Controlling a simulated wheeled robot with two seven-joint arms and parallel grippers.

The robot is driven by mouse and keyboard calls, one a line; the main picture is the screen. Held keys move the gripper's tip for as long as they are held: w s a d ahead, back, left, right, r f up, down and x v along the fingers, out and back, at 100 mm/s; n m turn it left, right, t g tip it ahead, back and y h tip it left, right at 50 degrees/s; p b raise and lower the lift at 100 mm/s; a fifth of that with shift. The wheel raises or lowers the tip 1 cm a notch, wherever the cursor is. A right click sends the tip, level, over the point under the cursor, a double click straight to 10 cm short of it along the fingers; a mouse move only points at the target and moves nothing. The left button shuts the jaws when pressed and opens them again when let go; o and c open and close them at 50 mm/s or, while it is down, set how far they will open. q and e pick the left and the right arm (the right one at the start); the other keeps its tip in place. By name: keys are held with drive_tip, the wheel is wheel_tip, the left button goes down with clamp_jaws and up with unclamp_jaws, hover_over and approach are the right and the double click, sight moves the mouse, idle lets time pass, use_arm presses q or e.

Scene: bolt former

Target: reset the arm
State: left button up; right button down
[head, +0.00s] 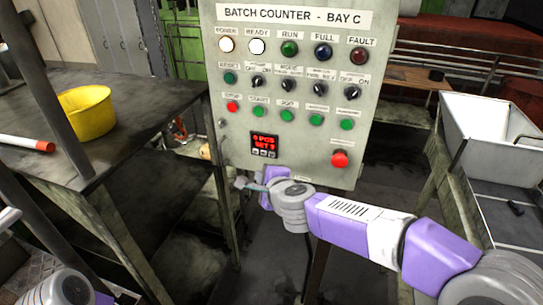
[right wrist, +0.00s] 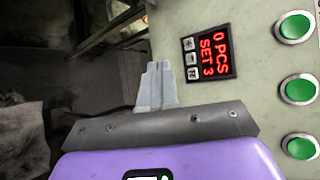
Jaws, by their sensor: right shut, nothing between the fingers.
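My right arm comes in from the lower right. Its gripper (head: 246,184) is in front of the lower left of the grey control panel (head: 230,130), just below the small counter display (head: 264,143). In the right wrist view the gripper's fingers (right wrist: 156,85) are together and empty, beside the panel's edge. The display (right wrist: 207,51) there reads 0 PCS, SET 3 in red. I cannot tell whether the fingertips touch the panel. Part of my left arm shows at the lower left, but its gripper does not.
A red button (head: 339,159) and rows of green buttons and black switches are on the panel; the POWER (head: 226,44) and READY (head: 257,46) lamps look white. A dark table (head: 135,95) with a yellow bowl (head: 87,111) stands left. A white bin (head: 490,130) stands right.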

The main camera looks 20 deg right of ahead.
drive_tip(key=shift+f, duration=0.15)
drive_tip(key=s+f+n+g+b, duration=0.2)
drive_tip(key=f+n+g, duration=0.15)
drive_tip(key=f, duration=1.15)
drive_tip(key=s+f+n+g+b, duration=0.15)
drive_tip(key=f+n, duration=0.35)
drive_tip(key=f, duration=1)
drive_tip(key=s+a+f+n+g+y+b, duration=0.1)
drive_tip(key=s+a+f+n+g, duration=0.1)
drive_tip(key=s+f, duration=0.9)
drive_tip(key=s+a+f+n+g+y+b, duration=0.1)
drive_tip(key=s+f+n+g, duration=0.4)
drive_tip(key=s+f, duration=0.6)
drive_tip(key=shift+a+f+n+g+y+b, duration=0.2)
drive_tip(key=shift+a+n+g+y+b, duration=0.15)
drive_tip(key=shift+a+n, duration=0.75)
